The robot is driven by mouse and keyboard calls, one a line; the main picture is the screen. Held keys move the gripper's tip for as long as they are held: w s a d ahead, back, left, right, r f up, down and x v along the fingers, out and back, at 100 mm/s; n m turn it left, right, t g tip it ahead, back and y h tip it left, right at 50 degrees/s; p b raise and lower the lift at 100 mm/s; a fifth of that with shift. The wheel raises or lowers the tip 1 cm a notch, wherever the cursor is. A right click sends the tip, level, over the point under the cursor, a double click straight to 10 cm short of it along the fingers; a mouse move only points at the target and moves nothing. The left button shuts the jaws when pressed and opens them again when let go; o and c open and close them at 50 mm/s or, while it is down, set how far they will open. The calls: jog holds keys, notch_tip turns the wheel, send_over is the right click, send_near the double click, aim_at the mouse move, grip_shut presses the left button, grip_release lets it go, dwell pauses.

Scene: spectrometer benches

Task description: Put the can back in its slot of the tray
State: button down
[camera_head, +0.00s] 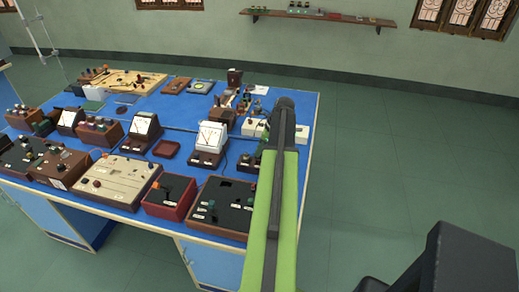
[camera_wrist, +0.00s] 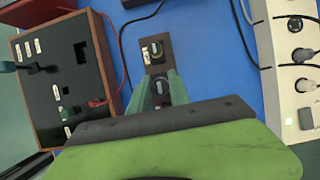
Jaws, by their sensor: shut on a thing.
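In the wrist view, my gripper (camera_wrist: 161,88) has its two green fingers closed on a small dark round piece with a grey top (camera_wrist: 161,86), which I take to be the can. It is over or at the near end of a small brown tray (camera_wrist: 146,70). Another round, light-topped piece (camera_wrist: 152,50) sits in the tray's far part. I cannot tell whether the held can is in a slot or above it. In the head view, my arm hides the gripper and the can; a small dark unit (camera_head: 246,164) beside it may be the tray.
In the wrist view, a wood-sided black panel box (camera_wrist: 62,75) with a red lead stands left, and a white socket strip (camera_wrist: 291,75) right. Cables lie on the blue bench top (camera_wrist: 215,50). The head view shows a meter (camera_head: 209,142) and several instruments left of my arm.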

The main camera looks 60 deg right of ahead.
aim_at(260, 157)
jog(key=shift+f+b, duration=2)
jog(key=shift+f, duration=0.25)
jog(key=c, duration=1.1)
grip_release()
jog(key=shift+c, duration=0.2)
jog(key=shift+r, duration=0.1)
jog(key=p+v, duration=1.6)
jog(key=v, duration=0.1)
jog(key=shift+r, duration=0.2)
